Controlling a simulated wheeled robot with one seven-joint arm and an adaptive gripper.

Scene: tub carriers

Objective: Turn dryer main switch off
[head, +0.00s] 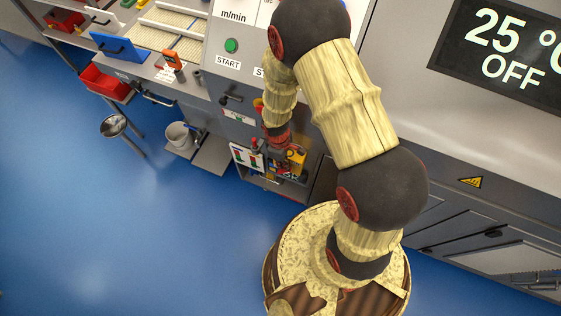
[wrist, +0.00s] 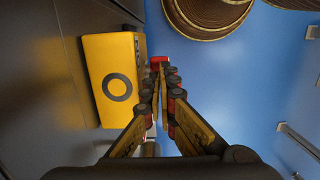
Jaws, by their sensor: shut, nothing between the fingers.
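The dryer main switch shows as a yellow housing (wrist: 112,80) with a black ring mark, at the left of the wrist view. In the head view its yellow part (head: 297,157) is low on the grey cabinet, partly hidden by my arm. My gripper (wrist: 161,82) is shut and empty, with its fingertips just right of the housing in the picture. A small red piece (wrist: 159,61) shows at the fingertips. I cannot tell whether it is the switch handle or whether the fingers touch it.
The dryer display (head: 505,55) reads 25 °C and OFF. A green START button (head: 232,46) is on the cabinet above. A white panel (head: 246,157) is beside the switch. A grey bucket (head: 180,136) stands at left. Blue floor (head: 90,230) is open at lower left.

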